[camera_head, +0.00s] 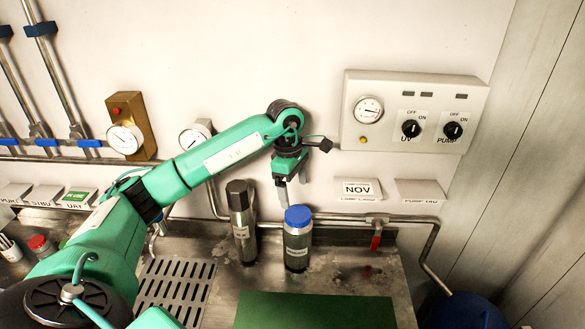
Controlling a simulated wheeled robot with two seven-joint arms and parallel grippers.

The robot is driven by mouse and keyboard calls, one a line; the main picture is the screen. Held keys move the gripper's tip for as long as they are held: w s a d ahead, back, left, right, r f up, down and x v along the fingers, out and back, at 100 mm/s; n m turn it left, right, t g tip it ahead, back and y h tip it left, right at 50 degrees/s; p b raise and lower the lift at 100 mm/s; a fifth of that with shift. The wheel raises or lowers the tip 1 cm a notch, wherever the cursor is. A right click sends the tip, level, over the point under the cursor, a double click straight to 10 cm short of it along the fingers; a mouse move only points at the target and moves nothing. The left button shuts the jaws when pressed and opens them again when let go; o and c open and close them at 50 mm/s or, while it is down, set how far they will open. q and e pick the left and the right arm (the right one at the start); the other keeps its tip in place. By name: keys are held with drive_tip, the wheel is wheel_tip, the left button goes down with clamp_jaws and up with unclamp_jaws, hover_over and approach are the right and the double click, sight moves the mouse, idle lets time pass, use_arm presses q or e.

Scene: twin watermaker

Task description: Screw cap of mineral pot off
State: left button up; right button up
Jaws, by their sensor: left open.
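A steel pot (297,248) with a pale label stands upright on the metal counter; the label's print is too small to read for certain. Its blue cap (298,215) is on top. My left gripper (283,192) points down behind and slightly left of the blue cap, with its fingers open and nothing seen between them. Whether a finger touches the cap cannot be told. My right gripper is not in view.
A dark-capped steel bottle (242,225) stands close to the left of the pot. A green mat (315,310) lies in front, and a drain grate (175,285) is at the left. A red-handled valve (376,240) and pipe run along the wall, below a switch panel (415,110).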

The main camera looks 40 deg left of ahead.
sight(298, 213)
use_arm(q)
drive_tip(key=f+p, duration=0.1)
drive_tip(key=f, duration=0.3)
drive_tip(key=d+f+p, duration=0.1)
drive_tip(key=f, duration=0.1)
drive_tip(key=shift+f+p, duration=0.35)
drive_tip(key=shift+f, duration=0.6)
drive_tip(key=c, duration=1.3)
